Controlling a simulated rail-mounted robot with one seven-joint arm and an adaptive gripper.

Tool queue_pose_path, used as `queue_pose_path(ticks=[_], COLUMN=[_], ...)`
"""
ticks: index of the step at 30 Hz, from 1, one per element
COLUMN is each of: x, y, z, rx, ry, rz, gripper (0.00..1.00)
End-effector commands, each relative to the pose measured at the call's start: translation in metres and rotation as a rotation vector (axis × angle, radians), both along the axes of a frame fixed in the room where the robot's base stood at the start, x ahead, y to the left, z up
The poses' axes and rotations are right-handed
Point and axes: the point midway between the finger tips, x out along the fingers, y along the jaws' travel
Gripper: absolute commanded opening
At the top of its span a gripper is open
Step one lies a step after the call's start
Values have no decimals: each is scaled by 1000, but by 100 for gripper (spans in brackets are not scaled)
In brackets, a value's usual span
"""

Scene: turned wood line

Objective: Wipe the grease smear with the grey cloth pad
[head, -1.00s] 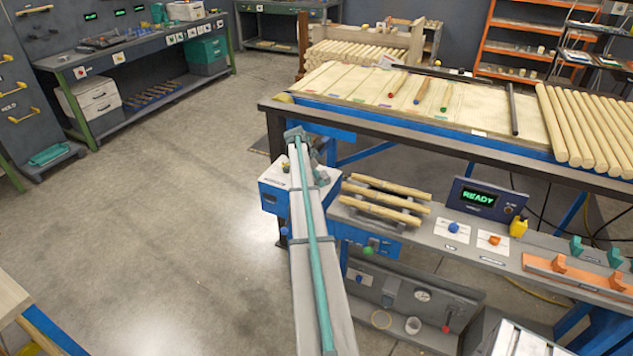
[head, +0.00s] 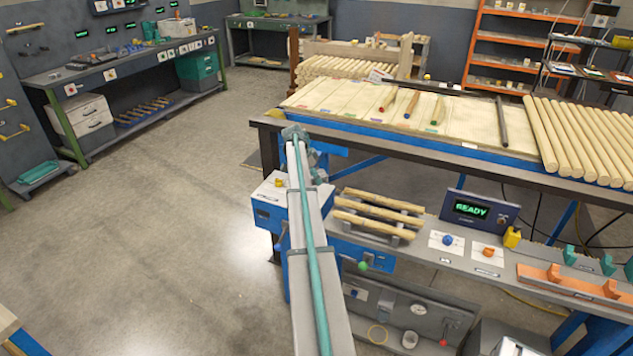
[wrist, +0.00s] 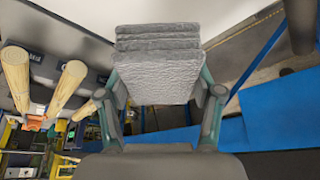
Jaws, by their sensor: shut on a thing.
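The grey cloth pad (wrist: 160,72) shows in the wrist view as a thick, folded, textured block. My gripper (wrist: 160,92) has one finger on each side of the pad and is shut on it. In the head view my arm reaches away towards the near edge of the long workbench; the gripper and pad cannot be made out there. I cannot make out the grease smear in either view.
Three wooden rods (head: 378,212) lie on a rack right of my arm, beside a READY display (head: 470,209). The long workbench (head: 400,150) carries coloured-tip sticks, a dark bar (head: 502,122) and several thick dowels (head: 580,140). The floor (head: 150,230) to the left is clear.

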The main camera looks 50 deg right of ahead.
Motion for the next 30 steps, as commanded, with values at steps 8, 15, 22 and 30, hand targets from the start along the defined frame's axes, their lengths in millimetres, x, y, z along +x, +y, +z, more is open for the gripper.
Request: queue_pose_path(ticks=[8, 15, 22, 30], x=[4, 5, 7, 52], y=[4, 4, 6, 45], z=[25, 28, 28, 34], rx=[0, 0, 0, -1], ry=[-1, 1, 0, -1], rz=[6, 7, 10, 73], gripper=[33, 33, 33, 33])
